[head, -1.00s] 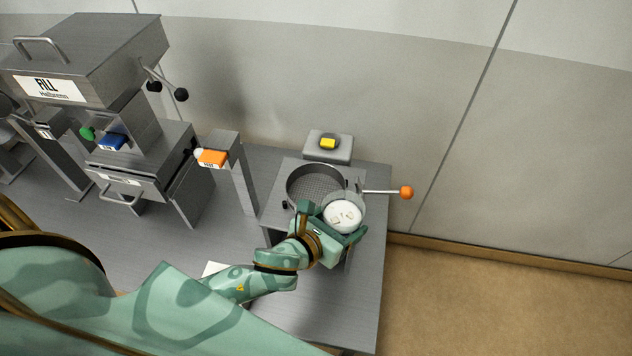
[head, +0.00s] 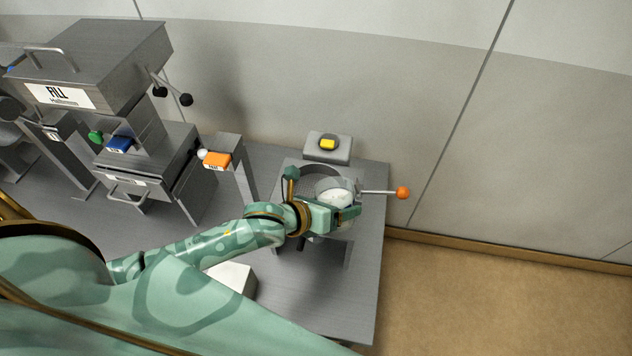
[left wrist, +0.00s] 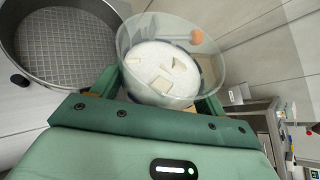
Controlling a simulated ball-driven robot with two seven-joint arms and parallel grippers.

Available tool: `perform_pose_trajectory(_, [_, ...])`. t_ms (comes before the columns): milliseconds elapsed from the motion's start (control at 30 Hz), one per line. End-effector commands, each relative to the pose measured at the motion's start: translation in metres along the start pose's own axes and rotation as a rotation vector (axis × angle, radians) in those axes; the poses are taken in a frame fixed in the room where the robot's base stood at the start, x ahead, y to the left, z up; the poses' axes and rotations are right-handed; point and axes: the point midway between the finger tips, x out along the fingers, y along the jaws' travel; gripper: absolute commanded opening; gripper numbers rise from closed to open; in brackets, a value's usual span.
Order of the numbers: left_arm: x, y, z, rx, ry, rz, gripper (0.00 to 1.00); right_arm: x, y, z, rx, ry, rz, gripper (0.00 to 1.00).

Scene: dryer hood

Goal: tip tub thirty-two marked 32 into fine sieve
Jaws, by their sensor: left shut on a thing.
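A clear tub (head: 336,190) holds white powder with several pale chunks on top. No number 32 is readable on it. It also shows in the left wrist view (left wrist: 170,62). My left gripper (head: 338,214) is shut on the tub and holds it near the sieve, slightly tilted. The fine sieve (head: 300,162), a round metal pan with mesh, sits on a stand and is partly hidden by my gripper and the tub. In the left wrist view the sieve (left wrist: 66,82) lies to the left of the tub. My right gripper is not in view.
A rod with an orange knob (head: 403,193) sticks out right of the sieve. A grey box with a yellow button (head: 328,145) stands behind it. A post with an orange switch (head: 217,160) and a FILL machine (head: 90,75) stand left. The bench ends at the right.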

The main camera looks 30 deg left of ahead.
Motion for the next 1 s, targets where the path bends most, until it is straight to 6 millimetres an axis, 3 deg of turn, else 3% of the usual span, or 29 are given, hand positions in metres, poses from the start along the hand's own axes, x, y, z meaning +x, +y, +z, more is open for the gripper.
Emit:
perform_pose_trajectory(167, [-0.002, 0.003, 0.01, -0.071, 0.035, -0.027, 0.42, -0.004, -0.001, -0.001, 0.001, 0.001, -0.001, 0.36])
perform_pose_trajectory(400, [0.003, 0.012, 0.01, -0.16, 0.083, -0.06, 0.42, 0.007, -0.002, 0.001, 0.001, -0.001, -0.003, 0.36])
perform_pose_trajectory(1000, [0.002, 0.015, 0.015, -0.224, 0.117, -0.084, 0.42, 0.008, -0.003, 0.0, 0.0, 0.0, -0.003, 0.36])
